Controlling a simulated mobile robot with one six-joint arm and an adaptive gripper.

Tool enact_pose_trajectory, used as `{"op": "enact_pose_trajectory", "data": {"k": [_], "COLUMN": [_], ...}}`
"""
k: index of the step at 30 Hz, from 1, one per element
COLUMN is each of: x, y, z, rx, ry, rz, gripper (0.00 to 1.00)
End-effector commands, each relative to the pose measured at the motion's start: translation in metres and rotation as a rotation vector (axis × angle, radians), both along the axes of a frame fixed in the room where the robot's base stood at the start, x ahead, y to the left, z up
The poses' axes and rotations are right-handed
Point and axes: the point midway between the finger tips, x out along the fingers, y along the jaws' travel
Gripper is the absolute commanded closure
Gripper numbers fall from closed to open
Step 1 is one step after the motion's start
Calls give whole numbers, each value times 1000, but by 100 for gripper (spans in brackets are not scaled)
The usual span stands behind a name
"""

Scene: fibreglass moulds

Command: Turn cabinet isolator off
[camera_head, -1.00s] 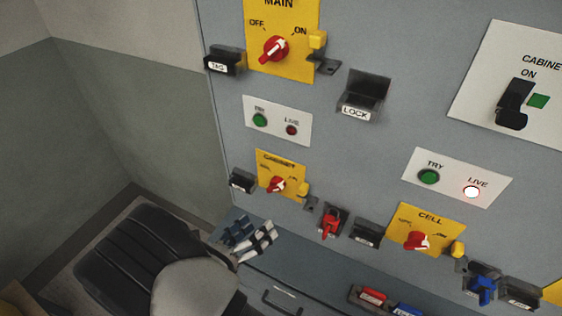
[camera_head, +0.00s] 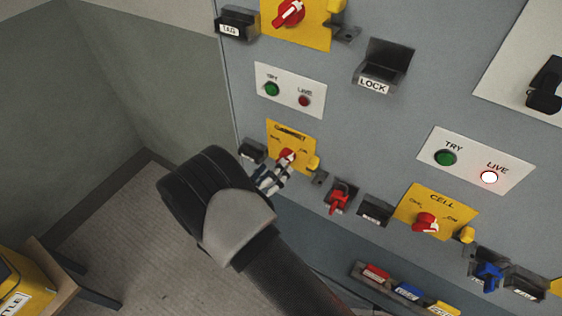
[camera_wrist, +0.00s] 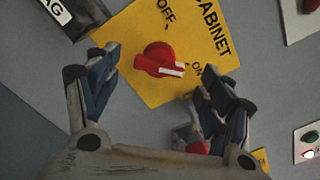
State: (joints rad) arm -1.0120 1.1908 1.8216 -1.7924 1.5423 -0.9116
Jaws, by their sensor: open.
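The cabinet isolator is a red rotary knob on a yellow plate (camera_head: 279,136) marked CABINET, low on the grey panel. In the wrist view the red knob (camera_wrist: 160,60) has a white pointer mark aimed toward ON, and OFF stands at the upper side of the plate (camera_wrist: 140,20). My gripper (camera_wrist: 165,85) is open, one finger on each side of the knob, and I see no contact. In the head view my gripper (camera_head: 275,175) is close in front of the plate and partly covers the knob's lower part.
A tag holder (camera_head: 252,150) is left of the plate, a red padlock (camera_head: 338,198) to its right. The CELL isolator (camera_head: 425,222) is further right, with a lit LIVE lamp (camera_head: 489,177) above. The cabinet's LIVE lamp (camera_head: 304,100) is dark. A yellow box (camera_head: 25,285) stands lower left.

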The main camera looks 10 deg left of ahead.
Motion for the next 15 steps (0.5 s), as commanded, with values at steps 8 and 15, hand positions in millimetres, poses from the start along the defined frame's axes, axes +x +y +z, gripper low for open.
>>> {"op": "enact_pose_trajectory", "data": {"k": [8,15], "x": [37,43], "y": [-13,-15], "z": [0,0], "rx": [2,0], "ry": [-1,0], "rz": [-1,0], "gripper": [26,26]}}
